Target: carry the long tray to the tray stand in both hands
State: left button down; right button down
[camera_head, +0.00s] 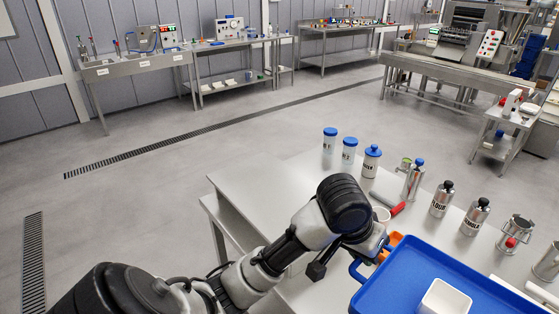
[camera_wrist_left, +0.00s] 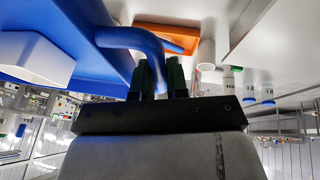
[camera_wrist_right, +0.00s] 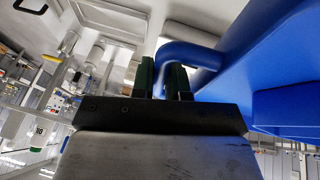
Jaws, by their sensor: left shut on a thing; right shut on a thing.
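The long blue tray (camera_head: 400,285) is at the lower right of the head view, cut off by the frame edge. A white square container (camera_head: 445,298) stands on it. My left gripper (camera_head: 358,262) is at the tray's left end; in the left wrist view its fingers (camera_wrist_left: 160,78) are shut on the blue end handle (camera_wrist_left: 130,38). The right gripper is outside the head view. In the right wrist view its fingers (camera_wrist_right: 163,80) are shut on the other blue handle (camera_wrist_right: 190,52). I cannot make out which piece of furniture is the tray stand.
A steel table (camera_head: 258,195) lies under and beside the tray. Blue-lidded jars (camera_head: 371,162), steel shakers (camera_head: 441,199), a red-handled rolling pin (camera_head: 388,203) and an orange item (camera_head: 393,242) are on it. Open grey floor (camera_head: 180,190) lies beyond, with benches along the wall.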

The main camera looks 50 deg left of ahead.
aim_at(276, 193)
jog(key=i+j, duration=0.1)
jog(key=j, duration=0.8)
jog(key=i+j+z, duration=0.1)
jog(key=j, duration=0.75)
jog(key=i+j, duration=0.15)
jog(key=j, duration=1.65)
jog(key=i+z, duration=0.05)
jog(key=i, duration=0.05)
